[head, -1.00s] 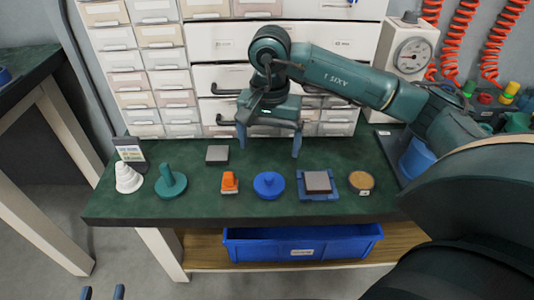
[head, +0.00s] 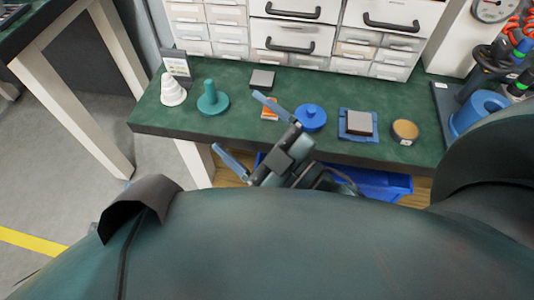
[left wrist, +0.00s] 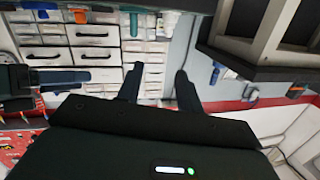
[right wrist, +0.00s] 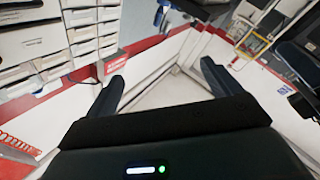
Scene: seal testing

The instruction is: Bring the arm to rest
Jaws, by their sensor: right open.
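My right gripper (head: 239,124) shows in the head view at the front edge of the green bench (head: 190,118). Its two blue-grey fingers are spread wide with nothing between them. One finger covers part of an orange piece (head: 269,114). My right arm fills the lower part of the head view. In the right wrist view the gripper (right wrist: 161,75) is open and empty. My left gripper (left wrist: 158,68) shows only in the left wrist view, with a clear gap between its fingers and nothing held.
The bench carries a white stepped cone (head: 172,92), a teal peg (head: 211,100), a dark block (head: 262,79), a blue disc (head: 311,118), a grey block on a blue plate (head: 346,134) and a tan disc (head: 405,130). Drawers (head: 290,36) stand behind. A blue bin (head: 385,185) sits below.

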